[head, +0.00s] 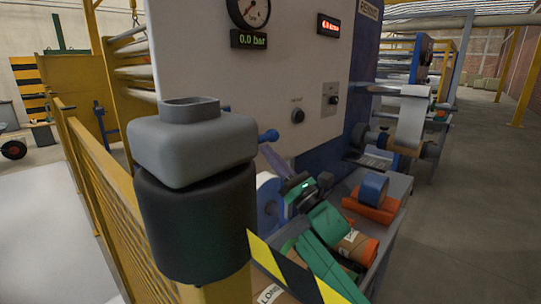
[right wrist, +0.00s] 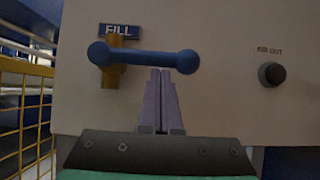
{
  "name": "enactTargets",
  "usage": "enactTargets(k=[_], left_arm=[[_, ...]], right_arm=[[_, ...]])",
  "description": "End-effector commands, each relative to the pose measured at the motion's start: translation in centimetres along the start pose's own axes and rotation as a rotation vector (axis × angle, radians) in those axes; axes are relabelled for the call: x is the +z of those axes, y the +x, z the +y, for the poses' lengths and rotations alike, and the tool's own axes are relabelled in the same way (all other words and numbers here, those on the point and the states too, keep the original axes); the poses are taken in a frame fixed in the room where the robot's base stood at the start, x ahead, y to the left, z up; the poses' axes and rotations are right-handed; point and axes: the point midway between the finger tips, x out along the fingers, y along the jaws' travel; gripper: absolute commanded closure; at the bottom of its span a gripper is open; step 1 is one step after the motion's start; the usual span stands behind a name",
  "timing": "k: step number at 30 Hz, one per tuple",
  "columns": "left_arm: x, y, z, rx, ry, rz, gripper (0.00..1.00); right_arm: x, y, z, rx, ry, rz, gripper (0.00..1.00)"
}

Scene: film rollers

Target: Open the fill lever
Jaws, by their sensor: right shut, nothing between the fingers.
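The fill lever is a dark blue bar with round ends, lying level under the FILL label (right wrist: 119,30) in the right wrist view (right wrist: 140,58). Its left end sits over a yellow fitting (right wrist: 113,77). In the head view only the lever's right knob (head: 269,136) shows clearly, at the panel's edge. My right gripper (right wrist: 161,71), with purple fingers, is shut and empty. Its tips are at the lower edge of the bar, near the right knob; I cannot tell whether they touch. The gripper also shows just below the knob in the head view (head: 266,149). My left gripper is out of view.
The light panel (head: 275,90) carries a round gauge (head: 249,10), a display reading 0.0 bar (head: 248,39) and dark knobs. The AIR OUT knob (right wrist: 271,74) is right of the lever. A yellow mesh fence (head: 95,190) stands left; a grey bench (head: 398,190) holds rolls at right.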

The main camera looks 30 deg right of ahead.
Motion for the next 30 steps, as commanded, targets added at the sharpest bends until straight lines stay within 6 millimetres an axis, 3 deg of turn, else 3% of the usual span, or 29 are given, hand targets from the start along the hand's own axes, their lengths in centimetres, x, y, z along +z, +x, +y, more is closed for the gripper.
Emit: enactTargets(k=[20,30], left_arm=[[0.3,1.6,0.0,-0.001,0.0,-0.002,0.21],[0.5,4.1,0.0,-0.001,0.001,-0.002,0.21]], right_arm=[[0.7,0.4,-0.4,0.062,-0.095,-0.001,1.0],[1.9,1.2,-0.8,0.168,-0.259,-0.002,1.0]])
